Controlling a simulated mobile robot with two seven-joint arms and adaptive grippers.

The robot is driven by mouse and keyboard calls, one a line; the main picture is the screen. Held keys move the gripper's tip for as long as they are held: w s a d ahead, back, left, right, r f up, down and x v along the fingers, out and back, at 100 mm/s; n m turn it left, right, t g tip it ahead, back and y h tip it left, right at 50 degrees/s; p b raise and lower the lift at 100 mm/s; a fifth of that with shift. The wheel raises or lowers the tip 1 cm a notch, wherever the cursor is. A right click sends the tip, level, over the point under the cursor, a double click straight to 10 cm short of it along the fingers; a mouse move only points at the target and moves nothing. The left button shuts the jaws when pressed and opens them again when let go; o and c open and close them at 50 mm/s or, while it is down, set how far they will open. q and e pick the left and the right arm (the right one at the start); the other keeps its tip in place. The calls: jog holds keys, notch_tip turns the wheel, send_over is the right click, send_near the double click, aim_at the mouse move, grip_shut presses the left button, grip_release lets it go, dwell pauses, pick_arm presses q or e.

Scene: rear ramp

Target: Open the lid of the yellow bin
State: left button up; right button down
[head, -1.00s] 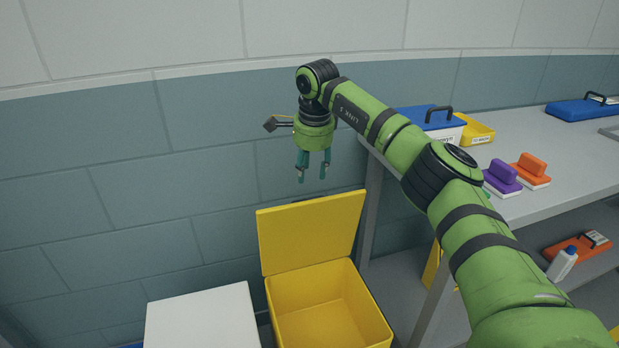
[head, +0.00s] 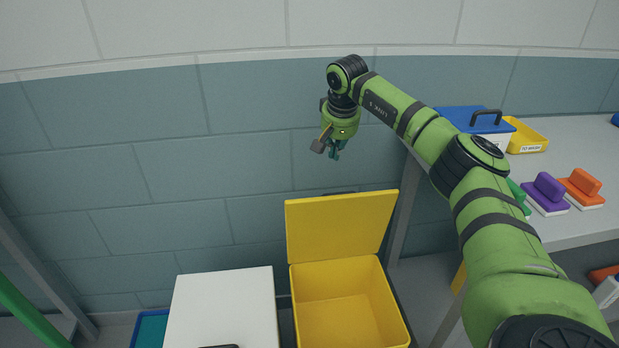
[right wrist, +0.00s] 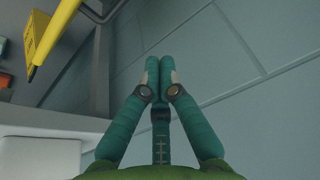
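The yellow bin (head: 350,315) stands on the floor by the wall in the head view. Its lid (head: 340,227) is up and open, standing upright at the back edge. I look into the bin, and the part I see is empty. My right gripper (head: 337,153) is above the lid, near the wall, apart from it. In the right wrist view my right gripper (right wrist: 160,66) has its fingertips together with nothing seen between them. My left gripper is not in view.
A white-topped box (head: 222,305) stands left of the bin. At right is a grey table (head: 590,148) with a blue-lidded box (head: 470,118), a yellow tray (head: 528,136), a purple-handled block (head: 547,190) and an orange-handled block (head: 582,186). The wall (head: 190,170) is close behind.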

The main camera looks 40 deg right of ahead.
jog(key=w+d+f+n, duration=0.1)
jog(key=w+d+f, duration=0.15)
jog(key=f, duration=0.75)
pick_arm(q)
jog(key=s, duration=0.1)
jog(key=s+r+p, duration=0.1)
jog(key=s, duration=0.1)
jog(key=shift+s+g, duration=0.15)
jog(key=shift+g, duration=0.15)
pick_arm(e)
jog(key=s+a, duration=0.3)
jog(key=shift+r, duration=0.3)
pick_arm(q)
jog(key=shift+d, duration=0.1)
